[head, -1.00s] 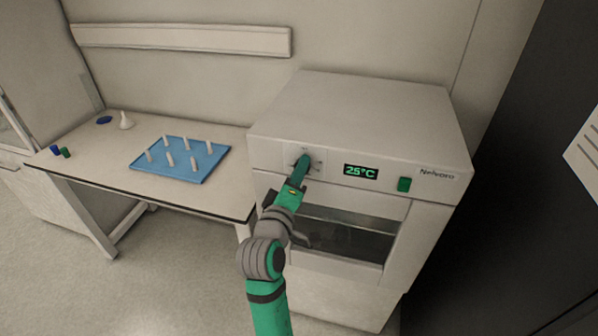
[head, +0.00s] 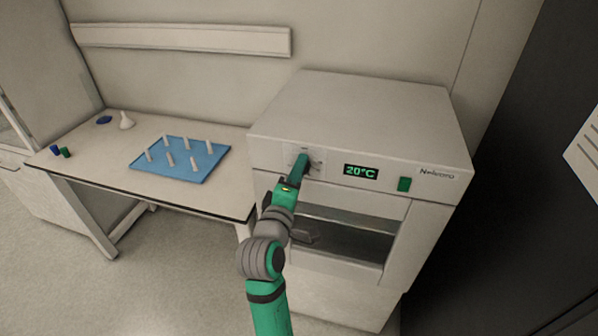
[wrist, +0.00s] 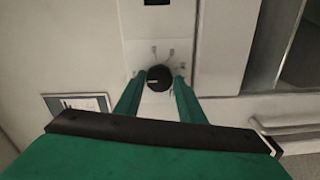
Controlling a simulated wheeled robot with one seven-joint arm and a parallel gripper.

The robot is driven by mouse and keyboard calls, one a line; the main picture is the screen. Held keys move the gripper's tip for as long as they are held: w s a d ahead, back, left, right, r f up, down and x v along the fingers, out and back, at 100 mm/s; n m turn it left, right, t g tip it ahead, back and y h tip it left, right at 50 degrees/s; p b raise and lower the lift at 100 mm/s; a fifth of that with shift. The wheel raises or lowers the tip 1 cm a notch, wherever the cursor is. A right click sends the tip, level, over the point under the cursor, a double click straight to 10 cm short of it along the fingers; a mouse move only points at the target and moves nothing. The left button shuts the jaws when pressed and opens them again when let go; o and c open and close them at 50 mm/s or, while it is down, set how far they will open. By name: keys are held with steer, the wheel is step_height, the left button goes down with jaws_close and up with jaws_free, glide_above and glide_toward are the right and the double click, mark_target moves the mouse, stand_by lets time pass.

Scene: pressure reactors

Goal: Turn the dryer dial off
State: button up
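The dryer dial (wrist: 160,78) is a round black knob with a white pointer mark, on a pale panel with tick marks around it. In the wrist view my gripper's green fingers (wrist: 160,88) lie on both sides of the dial, close against it, and appear shut on it. In the head view my gripper (head: 301,164) reaches the front of the dryer (head: 350,115) and largely hides the dial. The dryer's display (head: 360,172) reads 20°C in green.
A green button (head: 404,184) sits right of the display. Below is the dryer's glass window (head: 345,240). A dark cabinet (head: 500,200) stands at right.

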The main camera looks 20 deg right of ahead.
steer(key=shift+o, duration=1.1)
steer(key=v, duration=1.1)
steer(key=shift+w, duration=0.2)
